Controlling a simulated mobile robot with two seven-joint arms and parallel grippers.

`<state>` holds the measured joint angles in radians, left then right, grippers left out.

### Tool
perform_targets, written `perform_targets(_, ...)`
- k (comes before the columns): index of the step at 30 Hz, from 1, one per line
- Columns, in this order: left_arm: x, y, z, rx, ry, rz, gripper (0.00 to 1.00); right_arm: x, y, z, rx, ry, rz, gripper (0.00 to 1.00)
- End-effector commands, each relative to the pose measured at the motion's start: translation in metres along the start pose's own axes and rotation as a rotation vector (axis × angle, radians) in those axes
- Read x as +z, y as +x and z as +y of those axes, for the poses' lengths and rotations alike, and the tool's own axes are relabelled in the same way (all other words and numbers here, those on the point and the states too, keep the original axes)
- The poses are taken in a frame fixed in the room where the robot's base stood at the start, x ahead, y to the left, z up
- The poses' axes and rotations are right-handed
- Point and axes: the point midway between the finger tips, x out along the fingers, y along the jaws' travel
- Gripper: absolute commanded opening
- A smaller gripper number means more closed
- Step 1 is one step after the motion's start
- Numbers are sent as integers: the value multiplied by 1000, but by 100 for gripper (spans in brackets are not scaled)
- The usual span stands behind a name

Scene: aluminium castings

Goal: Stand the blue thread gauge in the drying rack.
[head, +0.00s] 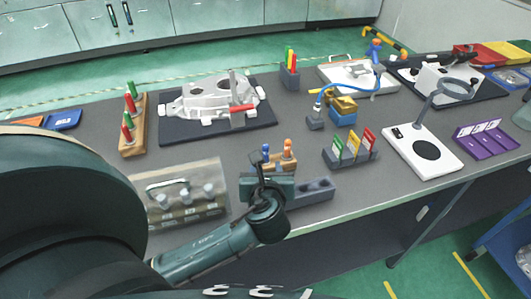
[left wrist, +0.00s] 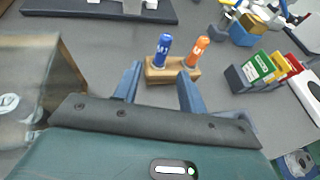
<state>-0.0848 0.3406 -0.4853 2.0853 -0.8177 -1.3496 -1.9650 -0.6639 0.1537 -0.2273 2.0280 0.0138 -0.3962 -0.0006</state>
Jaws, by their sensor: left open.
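The blue thread gauge (head: 265,153) stands upright in a small wooden block (head: 283,164), beside an orange gauge (head: 288,149). In the left wrist view the blue gauge (left wrist: 163,46) has white lettering. My left gripper (left wrist: 160,74) is open and empty, with its fingers pointing toward the wooden block and the blue gauge beyond the fingertips, roughly between them. In the head view my left gripper (head: 259,163) hides part of a long slate-grey block with recesses (head: 322,185), which may be the drying rack; I cannot tell for sure. My right gripper is not in view.
A clear box (head: 180,196) stands left of my left gripper. A card holder with green, yellow and red cards (head: 352,150) stands to the right. A casting on a dark mat (head: 218,105) lies behind. Bare table shows between the wooden block and the mat.

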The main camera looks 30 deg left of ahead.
Motion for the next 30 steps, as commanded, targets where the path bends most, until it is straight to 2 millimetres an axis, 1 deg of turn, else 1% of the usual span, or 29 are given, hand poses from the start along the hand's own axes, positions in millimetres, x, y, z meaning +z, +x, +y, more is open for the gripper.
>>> perform_targets(1,0,12,0,3,2,-3,41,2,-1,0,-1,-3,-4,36)
perform_targets(4,0,28,0,2,2,-2,41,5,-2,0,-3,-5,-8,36)
perform_targets(6,0,37,0,2,1,0,41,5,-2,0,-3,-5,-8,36)
perform_targets(13,2,53,0,1,-1,-1,41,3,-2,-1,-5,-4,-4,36)
perform_targets(18,5,80,-2,2,0,0,41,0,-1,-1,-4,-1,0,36)
perform_targets(21,4,91,-1,1,-1,1,41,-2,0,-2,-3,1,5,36)
perform_targets(24,4,96,-2,-1,-1,1,41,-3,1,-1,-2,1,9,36)
perform_targets(30,4,96,-2,-1,-1,1,41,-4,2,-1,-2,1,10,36)
